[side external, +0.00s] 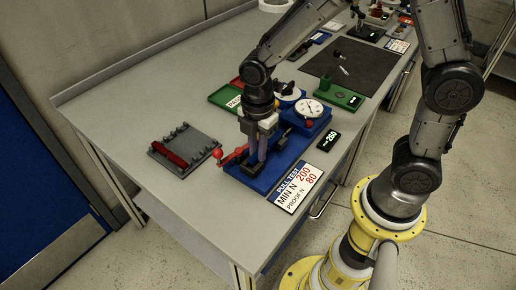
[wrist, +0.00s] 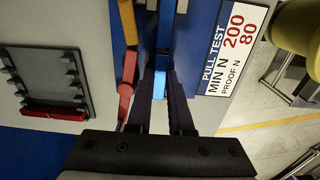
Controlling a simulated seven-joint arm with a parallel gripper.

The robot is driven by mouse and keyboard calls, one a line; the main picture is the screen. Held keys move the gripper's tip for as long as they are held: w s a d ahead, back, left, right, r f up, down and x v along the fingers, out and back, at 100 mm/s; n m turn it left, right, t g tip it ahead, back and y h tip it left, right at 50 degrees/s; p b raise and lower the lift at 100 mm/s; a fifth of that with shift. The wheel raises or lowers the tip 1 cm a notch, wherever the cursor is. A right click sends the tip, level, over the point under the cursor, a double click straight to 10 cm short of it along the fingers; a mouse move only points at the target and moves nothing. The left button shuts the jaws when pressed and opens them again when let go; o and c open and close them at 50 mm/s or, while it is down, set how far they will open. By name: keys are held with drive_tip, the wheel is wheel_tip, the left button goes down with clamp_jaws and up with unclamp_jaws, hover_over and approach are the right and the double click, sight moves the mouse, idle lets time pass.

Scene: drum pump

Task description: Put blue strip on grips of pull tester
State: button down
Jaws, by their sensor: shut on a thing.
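The pull tester (side external: 262,183) has a blue base, a dial gauge (side external: 308,108) and a red-ended lever (side external: 233,156). My gripper (side external: 262,150) points down over the tester's base, between the lever and the dial. In the wrist view my gripper (wrist: 160,95) is shut on the blue strip (wrist: 159,84), whose bright blue part shows between the dark fingers. The strip lines up with the tester's blue parts beyond the fingertips. The grips are mostly hidden by my gripper, so I cannot tell whether the strip touches them.
A grey slotted rack (side external: 190,146) holding a red strip (side external: 168,154) lies left of the tester. Green trays (side external: 226,97) lie behind.

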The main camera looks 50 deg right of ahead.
drive_tip(key=shift+s+d+f, duration=0.1)
drive_tip(key=shift+s+f, duration=0.15)
drive_tip(key=shift+f, duration=0.7)
idle(0.5)
drive_tip(key=c, duration=0.7)
unclamp_jaws()
drive_tip(key=shift+c, duration=1)
drive_tip(key=shift+o, duration=0.7)
drive_tip(key=shift+w+r, duration=0.15)
drive_tip(key=shift+r, duration=1.05)
drive_tip(key=shift+w+r, duration=0.1)
drive_tip(key=shift+r, duration=2.9)
